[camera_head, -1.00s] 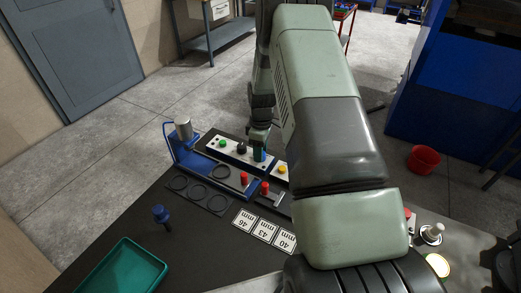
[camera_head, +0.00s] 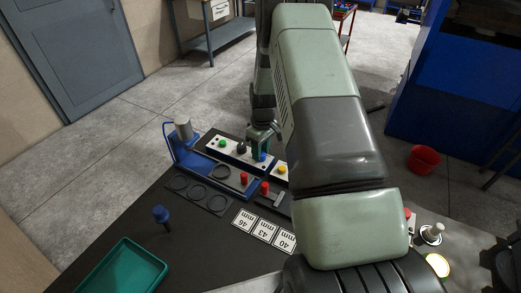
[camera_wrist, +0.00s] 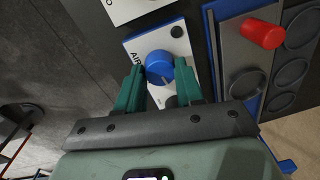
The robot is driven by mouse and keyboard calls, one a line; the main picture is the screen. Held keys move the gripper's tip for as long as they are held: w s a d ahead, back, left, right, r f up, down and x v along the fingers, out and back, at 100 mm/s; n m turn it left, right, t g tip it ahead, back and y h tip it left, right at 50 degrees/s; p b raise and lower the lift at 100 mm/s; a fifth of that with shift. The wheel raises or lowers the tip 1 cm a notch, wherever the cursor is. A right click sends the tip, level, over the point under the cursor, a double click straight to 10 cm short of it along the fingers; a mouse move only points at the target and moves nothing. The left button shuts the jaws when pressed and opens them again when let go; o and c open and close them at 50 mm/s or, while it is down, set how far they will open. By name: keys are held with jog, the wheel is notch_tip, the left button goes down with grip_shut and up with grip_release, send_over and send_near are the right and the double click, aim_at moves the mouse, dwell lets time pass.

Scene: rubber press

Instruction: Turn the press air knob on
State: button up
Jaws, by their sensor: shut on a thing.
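The press air knob (camera_wrist: 159,67) is blue and round with a pale pointer line. It sits on a white plate (camera_wrist: 135,45) with partly hidden lettering that starts "AI". My gripper (camera_wrist: 160,80) has its teal fingers on either side of the knob and is shut on it. In the head view my gripper (camera_head: 261,141) reaches down to the panel from above, and a bit of the blue knob (camera_head: 258,157) shows below the fingers. The on and off marks cannot be read.
Beside the knob on the panel are a green button (camera_head: 222,143), a black knob (camera_head: 242,148) and a yellow button (camera_head: 282,169). Red cylinders (camera_head: 244,178) stand close in front. A green tray (camera_head: 122,270) and a blue-topped tool (camera_head: 161,214) lie at the left.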

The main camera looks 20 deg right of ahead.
aim_at(263, 153)
jog(key=m, duration=0.7)
jog(key=shift+d, duration=0.1)
jog(key=m, duration=0.6)
jog(key=shift+s+t, duration=0.1)
jog(key=shift+t, duration=0.3)
jog(key=shift+m, duration=0.4)
jog(key=o, duration=1)
jog(key=shift+o, duration=0.2)
notch_tip(263, 153, up, 11)
jog(key=shift+s+d, duration=0.2)
jog(key=shift+d, duration=0.05)
jog(key=shift+f, duration=0.1)
